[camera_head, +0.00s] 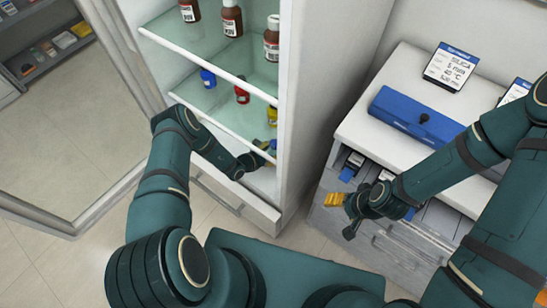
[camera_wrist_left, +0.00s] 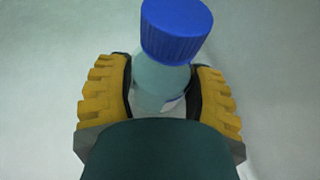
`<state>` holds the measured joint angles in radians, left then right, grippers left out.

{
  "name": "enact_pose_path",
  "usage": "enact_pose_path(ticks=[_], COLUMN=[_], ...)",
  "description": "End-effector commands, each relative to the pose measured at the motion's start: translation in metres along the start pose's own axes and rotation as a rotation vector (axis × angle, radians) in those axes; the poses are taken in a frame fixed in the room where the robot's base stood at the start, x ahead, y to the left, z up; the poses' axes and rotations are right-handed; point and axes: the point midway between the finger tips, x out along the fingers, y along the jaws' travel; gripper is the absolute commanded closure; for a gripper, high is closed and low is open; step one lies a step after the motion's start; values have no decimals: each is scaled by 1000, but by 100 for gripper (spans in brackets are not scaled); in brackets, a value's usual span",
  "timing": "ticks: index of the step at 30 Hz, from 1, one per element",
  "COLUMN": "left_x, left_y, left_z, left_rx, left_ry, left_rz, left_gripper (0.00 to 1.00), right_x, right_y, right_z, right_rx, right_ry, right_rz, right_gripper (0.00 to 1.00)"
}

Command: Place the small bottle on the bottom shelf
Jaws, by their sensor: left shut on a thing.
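The small bottle with a ribbed blue cap (camera_wrist_left: 177,32) and a pale clear body stands between the yellow finger pads of my left gripper (camera_wrist_left: 160,92). The pads press on both its sides. In the head view my left gripper (camera_head: 265,153) is inside the open cabinet, below the lower glass shelf (camera_head: 225,118), and only a bit of the blue bottle (camera_head: 273,145) shows there. The white bottom shelf (camera_head: 262,181) lies just under the gripper, partly hidden by my arm. My right gripper (camera_head: 342,215) is empty, its fingers apart, in front of the drawer unit.
Brown bottles (camera_head: 232,18) stand on the upper glass shelf. Small blue (camera_head: 208,78), red (camera_head: 241,92) and yellow (camera_head: 272,116) bottles stand on the lower one. The glass door (camera_head: 75,110) is open at left. A blue case (camera_head: 415,115) lies on the right counter.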

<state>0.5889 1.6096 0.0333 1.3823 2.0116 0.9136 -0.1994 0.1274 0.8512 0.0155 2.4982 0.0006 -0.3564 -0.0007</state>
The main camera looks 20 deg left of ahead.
Motion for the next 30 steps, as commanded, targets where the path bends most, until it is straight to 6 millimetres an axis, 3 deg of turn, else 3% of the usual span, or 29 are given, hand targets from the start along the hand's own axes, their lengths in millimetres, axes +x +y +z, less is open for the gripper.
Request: enact_pose_path(ticks=[6, 13, 14, 15, 16, 26, 30], left_x=[12, 13, 13, 13, 13, 12, -1], left_y=[-2, -4, -5, -5, -4, -4, -3], left_z=[-30, -31, -32, -32, -32, -31, -30], left_rx=[1, -1, -1, -1, -1, -1, -2], left_ry=[-1, 2, 3, 3, 3, 1, 2], left_rz=[-2, -1, -1, -1, -1, 0, 1], left_gripper=[87, 87, 34, 20, 13, 13, 13], right_x=[14, 14, 14, 14, 14, 13, 9], right_y=[5, 5, 5, 5, 5, 5, 3], right_z=[-1, -2, -2, -2, -2, -2, -1], right_rx=[-1, -1, -1, -1, -1, -1, -1], right_ry=[7, 8, 8, 8, 8, 8, 6], right_rz=[0, 0, 0, 0, 0, 0, 0], right_gripper=[35, 35, 35, 35, 35, 35, 35])
